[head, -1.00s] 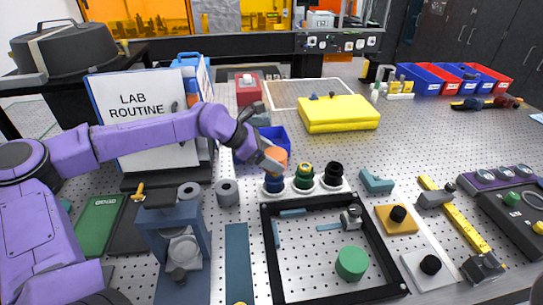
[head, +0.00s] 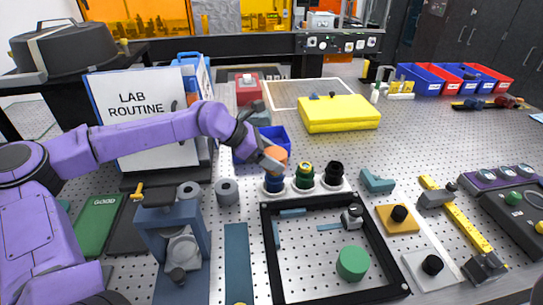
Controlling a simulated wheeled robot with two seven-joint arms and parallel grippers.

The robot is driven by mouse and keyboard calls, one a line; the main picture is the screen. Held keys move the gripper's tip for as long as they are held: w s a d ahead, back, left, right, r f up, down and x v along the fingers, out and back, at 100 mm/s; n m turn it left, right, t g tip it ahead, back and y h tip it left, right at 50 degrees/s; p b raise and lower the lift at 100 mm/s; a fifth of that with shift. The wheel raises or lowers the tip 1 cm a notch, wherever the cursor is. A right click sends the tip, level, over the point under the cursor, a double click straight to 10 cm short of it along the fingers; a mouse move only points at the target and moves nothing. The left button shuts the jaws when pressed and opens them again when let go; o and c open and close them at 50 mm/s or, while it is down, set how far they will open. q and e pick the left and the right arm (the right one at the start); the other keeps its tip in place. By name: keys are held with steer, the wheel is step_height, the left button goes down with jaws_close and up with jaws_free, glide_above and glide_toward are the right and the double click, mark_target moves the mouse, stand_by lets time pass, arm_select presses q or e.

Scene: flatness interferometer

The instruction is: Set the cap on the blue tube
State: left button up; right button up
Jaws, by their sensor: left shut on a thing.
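My left gripper (head: 271,163) is shut on an orange cap (head: 278,155). The cap is right above the blue tube (head: 274,184), which stands at the left end of a white rack (head: 318,190). The gripper partly covers the cap's left side, and I cannot tell whether cap and tube touch. A green tube with a yellowish top (head: 304,175) and a black-topped tube (head: 333,173) stand to the right in the same rack. My right gripper does not show.
A blue bin (head: 273,138) stands just behind the cap. A black square frame (head: 330,197) with a green disc (head: 352,263) lies in front of the rack. A grey cylinder (head: 227,191) stands to the left. A yellow case (head: 338,113) lies behind.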

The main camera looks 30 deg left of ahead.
arm_select(q)
steer(key=shift+f+b, duration=1.7)
steer(key=shift+f, duration=0.15)
steer(key=o, duration=1.1)
steer(key=shift+o, duration=0.2)
steer(key=shift+r, duration=0.1)
steer(key=b+v, duration=0.1)
steer(key=v, duration=0.9)
steer(key=shift+a+b, duration=0.15)
steer(key=shift+b, duration=0.2)
steer(key=shift+s+r, duration=0.1)
steer(key=shift+s, duration=0.05)
